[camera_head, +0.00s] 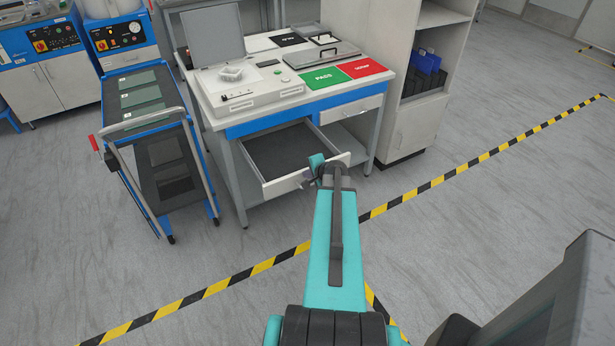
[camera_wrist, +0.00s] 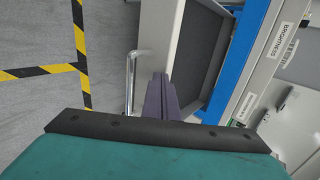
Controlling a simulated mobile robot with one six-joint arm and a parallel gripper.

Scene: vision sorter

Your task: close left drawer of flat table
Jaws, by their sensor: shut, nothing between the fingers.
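The left drawer (camera_head: 285,184) of the flat table (camera_head: 262,124) is pulled out, showing its dark, empty interior. My gripper (camera_head: 307,179) is at the right part of the drawer front in the head view. In the wrist view, the gripper's fingers (camera_wrist: 160,85) are together and empty, overlapping the front panel. I cannot tell whether they touch it.
The right drawer (camera_head: 352,109) is shut. A cart (camera_head: 160,150) stands close on the table's left, and a cabinet (camera_head: 408,125) on its right. The table top holds a white device (camera_head: 250,92) and sorting mats. Floor in front is clear, with striped tape (camera_head: 440,190).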

